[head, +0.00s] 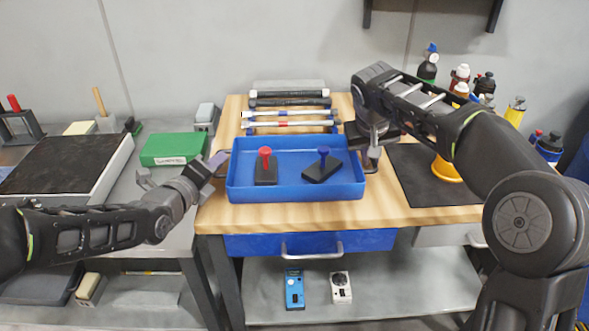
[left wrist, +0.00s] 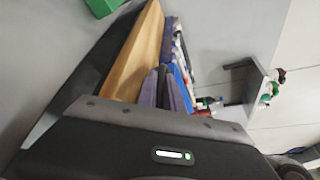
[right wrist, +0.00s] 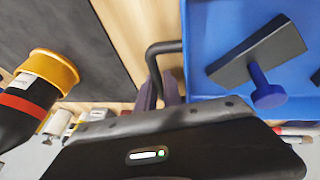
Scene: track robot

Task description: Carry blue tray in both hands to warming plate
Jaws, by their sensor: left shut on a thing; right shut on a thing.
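The blue tray (head: 296,192) sits at the wooden bench top's front edge in the head view, looking level. It holds a red-knobbed (head: 265,165) and a blue-knobbed (head: 322,165) black-based tool. My left gripper (head: 218,163) is shut on the tray's left side; its handle is mostly hidden. My right gripper (head: 371,158) is shut on the right handle, a dark loop (right wrist: 158,52) in the right wrist view. I cannot tell whether the tray touches the bench. A black-topped white slab (head: 118,160) at far left looks like the warming plate.
A green box (head: 172,149) lies on the grey table between slab and tray. Several hammers (head: 290,114) lie behind the tray. A black mat (head: 430,190), a yellow-based bottle (head: 446,172) and several other bottles stand right. A blue drawer (head: 255,244) is below.

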